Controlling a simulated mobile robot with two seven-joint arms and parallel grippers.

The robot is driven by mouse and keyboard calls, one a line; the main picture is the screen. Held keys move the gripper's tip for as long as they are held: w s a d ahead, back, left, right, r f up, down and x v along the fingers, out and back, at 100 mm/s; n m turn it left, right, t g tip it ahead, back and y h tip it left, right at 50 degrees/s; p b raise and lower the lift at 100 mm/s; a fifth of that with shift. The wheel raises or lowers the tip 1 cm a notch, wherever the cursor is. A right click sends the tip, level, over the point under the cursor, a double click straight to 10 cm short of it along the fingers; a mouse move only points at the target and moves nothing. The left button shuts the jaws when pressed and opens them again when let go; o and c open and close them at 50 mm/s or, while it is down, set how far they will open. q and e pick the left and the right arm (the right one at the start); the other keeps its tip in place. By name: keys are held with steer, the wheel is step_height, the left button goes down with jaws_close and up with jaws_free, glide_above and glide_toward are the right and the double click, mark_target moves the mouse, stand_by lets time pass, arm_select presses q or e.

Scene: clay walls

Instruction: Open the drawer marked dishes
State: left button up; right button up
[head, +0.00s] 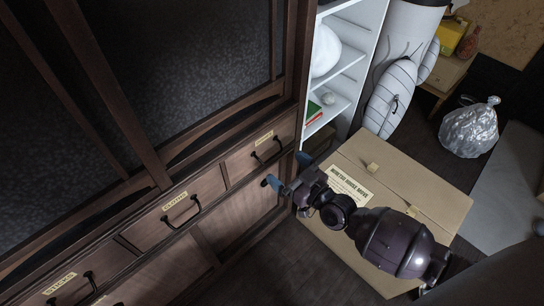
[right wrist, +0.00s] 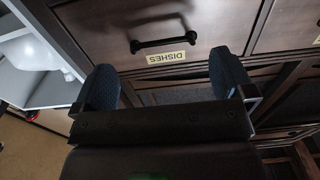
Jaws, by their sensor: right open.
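The dishes drawer (head: 254,160) is the rightmost in the dark wooden cabinet's drawer row in the head view, and it looks shut. Its black bar handle (head: 268,150) sits below a small pale label (head: 264,138). In the right wrist view, the label (right wrist: 166,58) reads DISHES and the handle (right wrist: 163,43) shows upside down above it. My right gripper (head: 287,170) is open and empty, with its blue fingers just off the cabinet front, below and right of the handle. It is not touching the handle. My left gripper is out of view.
A drawer marked cloths (head: 176,212) and another labelled drawer (head: 70,285) lie farther left. A white shelf (head: 345,60) stands right of the cabinet. A cardboard box (head: 425,190) sits on the floor below my right arm. A grey bag (head: 469,128) lies behind it.

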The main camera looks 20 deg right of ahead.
mark_target(274, 157)
steer(key=shift+b+x, duration=0.45)
steer(key=shift+x, duration=2.35)
steer(key=c, duration=1.1)
steer(key=shift+s, duration=0.1)
